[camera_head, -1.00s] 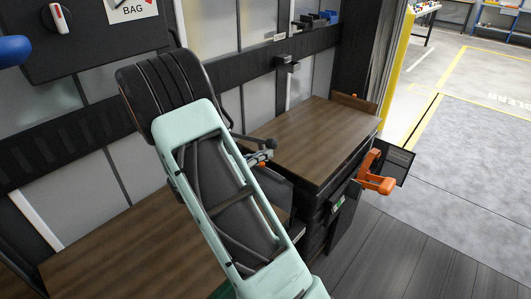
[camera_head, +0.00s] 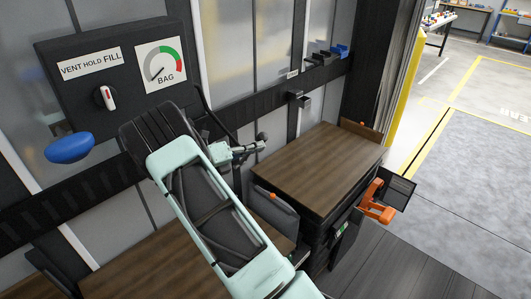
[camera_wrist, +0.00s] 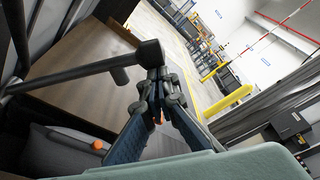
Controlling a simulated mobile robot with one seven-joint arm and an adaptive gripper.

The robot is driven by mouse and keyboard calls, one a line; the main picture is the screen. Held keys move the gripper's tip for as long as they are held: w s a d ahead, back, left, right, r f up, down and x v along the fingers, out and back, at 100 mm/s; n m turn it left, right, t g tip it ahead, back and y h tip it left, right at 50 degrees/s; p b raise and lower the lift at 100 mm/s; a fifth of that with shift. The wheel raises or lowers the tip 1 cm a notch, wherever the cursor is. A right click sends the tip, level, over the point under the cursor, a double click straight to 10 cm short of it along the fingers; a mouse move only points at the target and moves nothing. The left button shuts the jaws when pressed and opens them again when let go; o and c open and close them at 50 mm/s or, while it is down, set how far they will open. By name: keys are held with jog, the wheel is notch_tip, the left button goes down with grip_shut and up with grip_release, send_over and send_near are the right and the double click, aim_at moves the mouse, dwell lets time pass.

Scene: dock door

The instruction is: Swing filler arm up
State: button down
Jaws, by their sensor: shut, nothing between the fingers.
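A black bar with a rounded knob end (camera_wrist: 149,53), apparently the filler arm, crosses the left of the wrist view. A short peg hangs below it, and the knob is beside my fingertips. In the head view its dark knob (camera_head: 262,137) shows past my gripper (camera_head: 255,147), while my arm hides part of the bar. In the wrist view my gripper (camera_wrist: 163,78) has its fingertips together with nothing between them. I cannot tell whether it touches the bar. A grey bag (camera_head: 272,212) with an orange cap lies below.
A black panel with a red-and-white selector knob (camera_head: 106,97) and a bag gauge (camera_head: 160,63) is at upper left. A blue knob (camera_head: 70,147) is below it. A wooden crate top (camera_head: 318,165) lies right of my gripper, with an orange handle (camera_head: 376,205) beyond. Floor is open at right.

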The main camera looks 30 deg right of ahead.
jog(key=w+a+r+n, duration=0.2)
jog(key=w+r, duration=0.2)
jog(key=w, duration=0.3)
jog(key=shift+a+h, duration=0.2)
jog(key=shift+h, duration=0.1)
jog(key=shift+p, duration=0.3)
